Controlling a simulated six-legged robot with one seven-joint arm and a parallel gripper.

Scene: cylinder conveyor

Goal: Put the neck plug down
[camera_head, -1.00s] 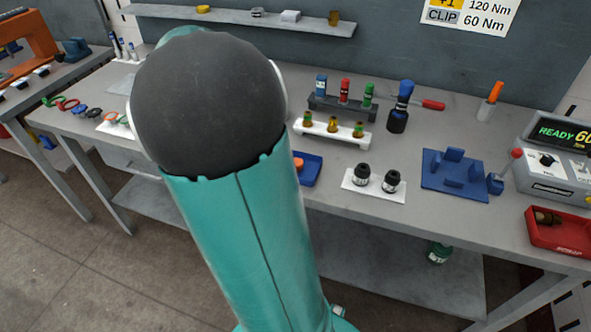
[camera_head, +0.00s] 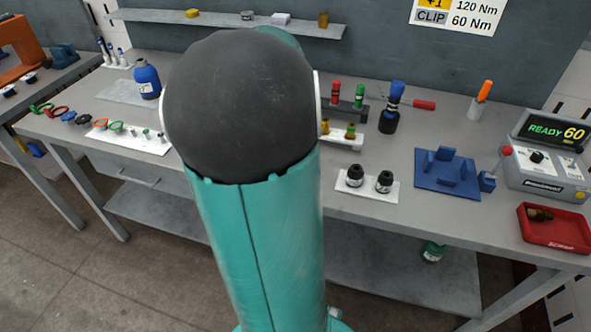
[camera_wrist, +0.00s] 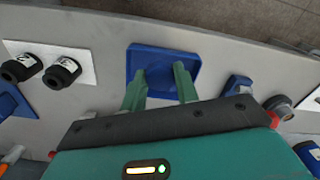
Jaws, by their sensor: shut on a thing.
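My gripper (camera_wrist: 160,74) shows in the wrist view with its two green fingers apart, shut on a small dark blue piece between the tips, which I take for the neck plug. The piece is hard to tell from the blue tray (camera_wrist: 188,59) behind it, so I cannot tell whether it touches the tray. The fingertips are over the tray's near part. In the head view my own arm hides the gripper, the plug and the tray.
Two black caps (camera_head: 355,176) (camera_head: 384,182) stand on a white plate. A blue fixture (camera_head: 447,172), a red scrap bin (camera_head: 553,229) and a control box (camera_head: 545,160) are to the right.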

